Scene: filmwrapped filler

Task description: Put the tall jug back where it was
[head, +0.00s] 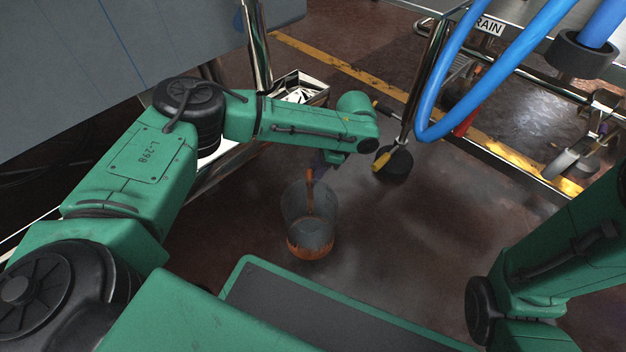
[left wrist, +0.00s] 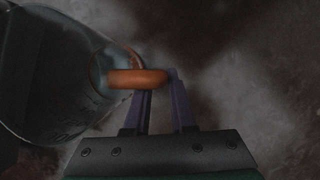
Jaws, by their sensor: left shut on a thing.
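The tall jug (head: 312,232) is clear, with an orange handle and an orange band at its bottom. It shows in the middle of the head view, over the brown floor in front of my base. My left gripper (head: 316,166) is shut on the jug's orange handle. In the left wrist view, the purple fingers of the left gripper (left wrist: 158,88) meet the handle, and the clear body of the jug (left wrist: 55,75) fills the upper left. I cannot tell whether its bottom touches the floor. My right arm shows at the right edge, but its gripper is out of view.
A metal-legged table with a drain sign (head: 489,26) stands at the upper right, with a thick blue hose (head: 455,75) hanging down. A box (head: 300,88) sits on a low shelf behind my left arm. A grey panel (head: 110,60) fills the upper left.

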